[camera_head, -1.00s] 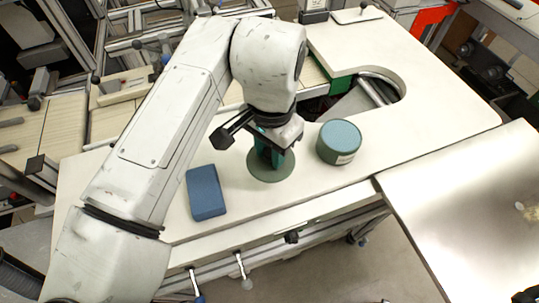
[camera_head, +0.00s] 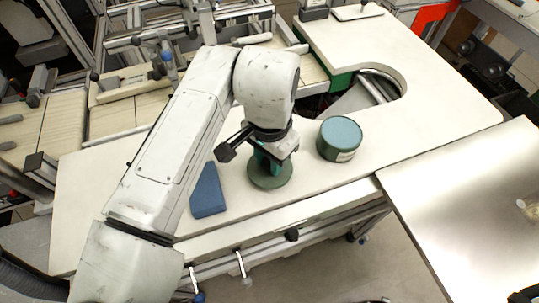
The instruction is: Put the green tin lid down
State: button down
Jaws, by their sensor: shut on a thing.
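The green tin lid (camera_head: 271,178) is a dark green round disc with a low rim, at the middle of the pale table near its front edge. The fingers and wrist hide the lid's far middle part. The lid looks level and low, at or just above the table top; I cannot tell whether it touches.
A round green tin (camera_head: 341,136) with a blue-green top stands right of the lid. A blue block (camera_head: 208,193) lies to its left, partly behind my arm. The pale table (camera_head: 430,110) is bare at right, with a cut-out behind the tin.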

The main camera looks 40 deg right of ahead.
jog(key=c, duration=0.8)
grip_release()
jog(key=shift+r, duration=0.1)
notch_tip(320, 180, up, 13)
jog(key=shift+r, duration=0.1)
